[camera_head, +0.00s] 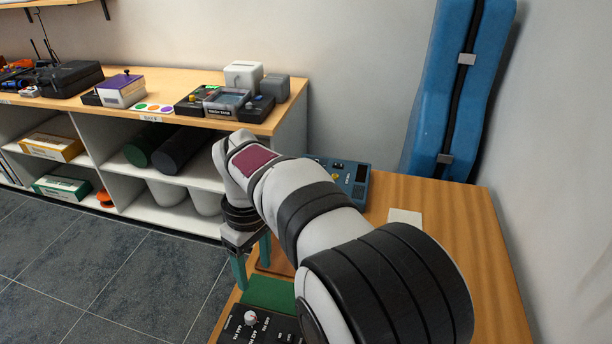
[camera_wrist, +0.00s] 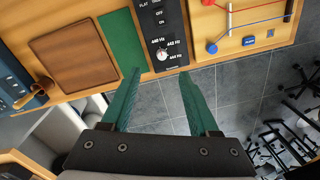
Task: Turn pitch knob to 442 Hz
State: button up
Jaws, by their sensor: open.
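The black tuner panel (camera_wrist: 160,20) carries a small pale pitch knob (camera_wrist: 162,53) near its lower edge, with several Hz labels printed around it. The knob's pointer is too small to read, so its setting cannot be told. In the head view the panel (camera_head: 236,335) and a white-topped knob (camera_head: 251,318) sit at the bottom, partly cut off by the frame and my arm. My gripper (camera_wrist: 158,72) is open and empty, its two green fingers apart. In the wrist view the knob appears between and just beyond the fingertips, not touched. In the head view my gripper (camera_head: 254,272) is above the table edge.
A green mat (camera_wrist: 122,40) and a brown wooden board (camera_wrist: 73,48) lie beside the panel. A brass piece (camera_wrist: 35,92) is at the far left. A wooden board with coloured strings (camera_wrist: 245,25) is at the right. A blue device (camera_head: 350,178) stands behind my arm.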

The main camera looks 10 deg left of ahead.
aim_at(250, 316)
jog(key=shift+n, duration=0.7)
jog(key=a+f, duration=0.1)
jog(key=f, duration=0.4)
jog(key=a+f, duration=0.1)
jog(key=f, duration=0.5)
jog(key=a+f, duration=0.1)
jog(key=f, duration=0.5)
jog(key=shift+s, duration=0.3)
jog(key=shift+c, duration=0.3)
grip_shut()
